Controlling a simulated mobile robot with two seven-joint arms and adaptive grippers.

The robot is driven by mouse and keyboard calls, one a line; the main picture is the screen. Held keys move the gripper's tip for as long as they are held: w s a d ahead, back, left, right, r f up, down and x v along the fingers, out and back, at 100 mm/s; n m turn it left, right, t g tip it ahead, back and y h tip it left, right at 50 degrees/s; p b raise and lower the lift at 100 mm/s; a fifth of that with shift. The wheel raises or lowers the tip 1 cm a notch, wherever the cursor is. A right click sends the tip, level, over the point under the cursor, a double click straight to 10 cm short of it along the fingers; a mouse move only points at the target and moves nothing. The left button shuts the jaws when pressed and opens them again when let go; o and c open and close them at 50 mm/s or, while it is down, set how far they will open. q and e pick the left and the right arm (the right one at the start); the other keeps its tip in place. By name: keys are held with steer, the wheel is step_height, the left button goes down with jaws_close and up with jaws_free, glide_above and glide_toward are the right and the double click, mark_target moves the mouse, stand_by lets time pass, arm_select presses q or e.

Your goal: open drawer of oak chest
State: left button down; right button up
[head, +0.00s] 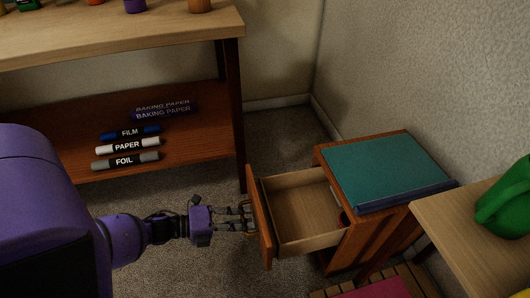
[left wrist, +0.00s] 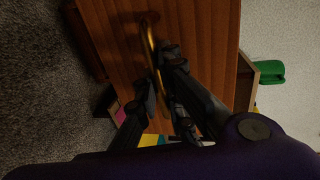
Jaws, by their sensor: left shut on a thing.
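The oak chest (head: 365,232) stands at the right in the head view, with a teal top. Its drawer (head: 302,243) is pulled well out toward the left, and its pale inside shows. My left gripper (head: 248,216) is at the drawer's front panel (head: 259,218), shut on the handle. In the left wrist view, the brass handle (left wrist: 152,48) runs along the wooden front, between the fingers (left wrist: 160,88). My right gripper is not in view.
Carpet is free left of the drawer.

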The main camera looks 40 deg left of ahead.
arm_select(q)
steer(key=shift+f+v, duration=0.25)
steer(key=shift+v, duration=0.85)
steer(key=shift+f+v, duration=0.25)
steer(key=shift+v, duration=0.9)
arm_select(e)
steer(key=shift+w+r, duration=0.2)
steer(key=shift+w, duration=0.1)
arm_select(q)
steer(key=c, duration=1.8)
jaws_free()
steer(key=shift+c, duration=0.2)
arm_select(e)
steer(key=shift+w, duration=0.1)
arm_select(q)
steer(key=v, duration=1.2)
